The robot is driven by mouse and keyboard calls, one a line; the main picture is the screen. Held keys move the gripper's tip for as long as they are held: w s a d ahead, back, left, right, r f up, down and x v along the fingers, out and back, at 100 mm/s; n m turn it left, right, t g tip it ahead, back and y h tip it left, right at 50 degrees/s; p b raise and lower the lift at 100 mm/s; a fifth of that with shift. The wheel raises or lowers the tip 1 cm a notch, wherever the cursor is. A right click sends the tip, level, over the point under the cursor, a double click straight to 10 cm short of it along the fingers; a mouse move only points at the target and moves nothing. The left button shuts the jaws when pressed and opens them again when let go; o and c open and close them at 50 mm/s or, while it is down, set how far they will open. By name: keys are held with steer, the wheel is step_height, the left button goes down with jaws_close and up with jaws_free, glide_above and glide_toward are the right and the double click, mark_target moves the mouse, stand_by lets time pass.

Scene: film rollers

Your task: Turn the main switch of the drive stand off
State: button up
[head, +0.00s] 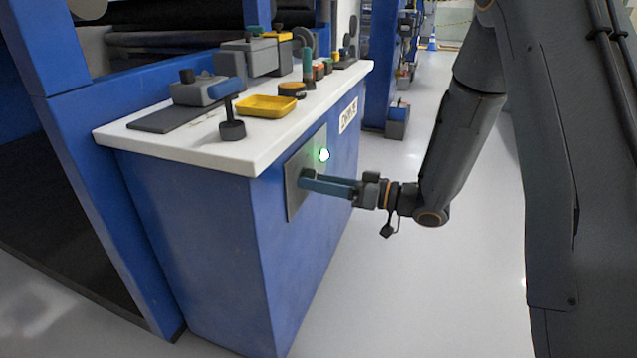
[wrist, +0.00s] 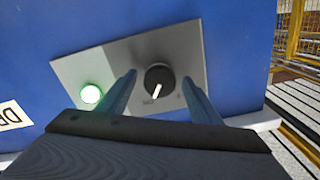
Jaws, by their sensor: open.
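The main switch (wrist: 159,79) is a black round knob with a white pointer line, on a grey plate (wrist: 187,45) on the side of the blue drive stand (head: 200,230). A green lamp (wrist: 91,93) glows on the same plate and also shows in the head view (head: 323,155). My gripper (wrist: 160,85) is open, with its two blue fingers on either side of the knob in the wrist view. I cannot tell whether they touch it. In the head view my gripper (head: 303,180) reaches to the plate and hides the knob.
The stand's white top (head: 215,150) overhangs above the plate. It carries a yellow tray (head: 266,107), a blue-handled lever (head: 231,128) and several small tools. A blue machine frame (head: 100,170) stands at the left. The floor to the right is clear.

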steer(key=c, duration=1)
steer(key=shift+c, duration=0.2)
steer(key=shift+n+p, duration=0.3)
steer(key=shift+n, duration=0.1)
steer(key=shift+n+p, duration=2.15)
steer(key=shift+n, duration=4.35)
steer(key=o, duration=1)
steer(key=shift+d, duration=0.1)
